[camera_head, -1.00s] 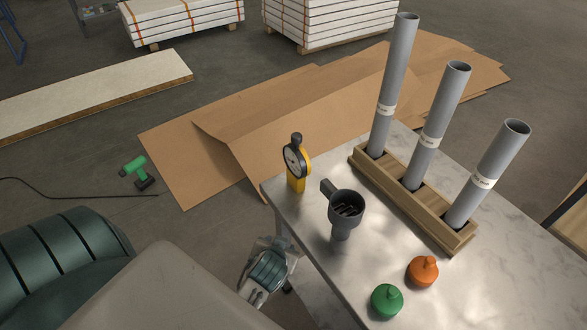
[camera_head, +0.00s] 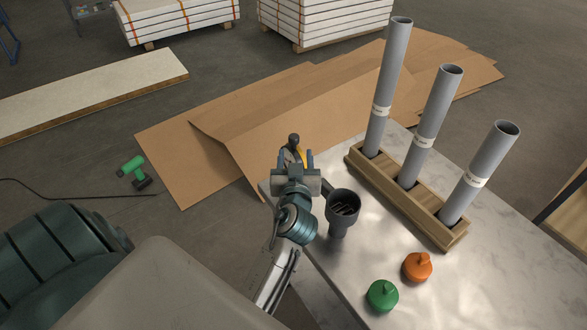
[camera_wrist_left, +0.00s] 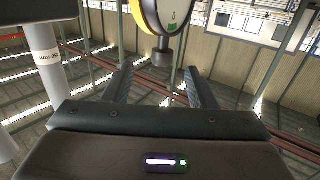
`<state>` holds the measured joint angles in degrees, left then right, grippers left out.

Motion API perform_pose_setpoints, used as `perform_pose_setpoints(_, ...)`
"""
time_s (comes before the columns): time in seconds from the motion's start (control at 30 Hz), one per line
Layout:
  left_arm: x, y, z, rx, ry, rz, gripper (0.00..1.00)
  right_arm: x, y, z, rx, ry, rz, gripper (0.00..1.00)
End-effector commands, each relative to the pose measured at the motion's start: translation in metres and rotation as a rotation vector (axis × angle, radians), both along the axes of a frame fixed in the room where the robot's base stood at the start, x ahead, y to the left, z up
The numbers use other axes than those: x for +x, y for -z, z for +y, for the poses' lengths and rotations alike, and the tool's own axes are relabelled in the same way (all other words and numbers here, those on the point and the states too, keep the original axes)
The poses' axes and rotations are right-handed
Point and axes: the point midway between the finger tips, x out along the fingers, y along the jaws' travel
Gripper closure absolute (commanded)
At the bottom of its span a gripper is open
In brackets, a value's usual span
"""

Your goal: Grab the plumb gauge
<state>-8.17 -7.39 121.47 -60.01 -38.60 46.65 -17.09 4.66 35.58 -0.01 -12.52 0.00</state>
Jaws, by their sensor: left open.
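The plumb gauge, a yellow block with a round dial and a dark top knob (camera_head: 294,140), stands at the left corner of the table (camera_head: 335,275). In the head view my left gripper (camera_head: 295,161) hides much of it. In the left wrist view the gauge's yellow-rimmed dial (camera_wrist_left: 160,14) is at the top edge. Its dark knob (camera_wrist_left: 162,57) shows between the two spread fingers of my left gripper (camera_wrist_left: 158,70), with gaps on both sides. My left gripper is open and empty. My right gripper is out of view.
A grey cup-shaped holder (camera_head: 342,205) stands just right of my left gripper. Grey pipes (camera_head: 431,125) stand in a wooden rack (camera_head: 405,195). A green cap (camera_head: 382,297) and an orange cap (camera_head: 417,267) lie near the front. Cardboard (camera_head: 270,130) covers the floor behind.

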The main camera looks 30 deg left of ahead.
Motion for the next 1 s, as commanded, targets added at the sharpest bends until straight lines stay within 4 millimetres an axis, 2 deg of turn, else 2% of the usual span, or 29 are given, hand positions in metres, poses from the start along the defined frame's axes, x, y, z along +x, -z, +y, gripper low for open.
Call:
perform_pose_setpoints(0.1, 0.012, -0.001, 0.009, 0.003, 0.000, 0.001, 0.49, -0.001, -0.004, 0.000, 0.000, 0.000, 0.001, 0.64)
perform_pose_setpoints(0.27, 0.020, -0.001, 0.014, 0.001, -0.001, 0.002, 0.49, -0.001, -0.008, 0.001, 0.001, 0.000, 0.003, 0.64)
perform_pose_setpoints(0.47, 0.043, -0.009, 0.033, 0.004, -0.001, 0.003, 0.49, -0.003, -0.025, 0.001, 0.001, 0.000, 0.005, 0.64)
perform_pose_setpoints(0.6, 0.056, -0.004, 0.041, 0.002, -0.001, 0.003, 0.49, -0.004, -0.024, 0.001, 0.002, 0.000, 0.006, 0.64)
perform_pose_setpoints(0.87, 0.058, -0.002, 0.043, -0.002, -0.001, 0.003, 0.49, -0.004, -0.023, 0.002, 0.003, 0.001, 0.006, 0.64)
perform_pose_setpoints(1.0, 0.058, -0.002, 0.043, -0.002, -0.001, 0.003, 0.72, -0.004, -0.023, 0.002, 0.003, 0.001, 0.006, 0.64)
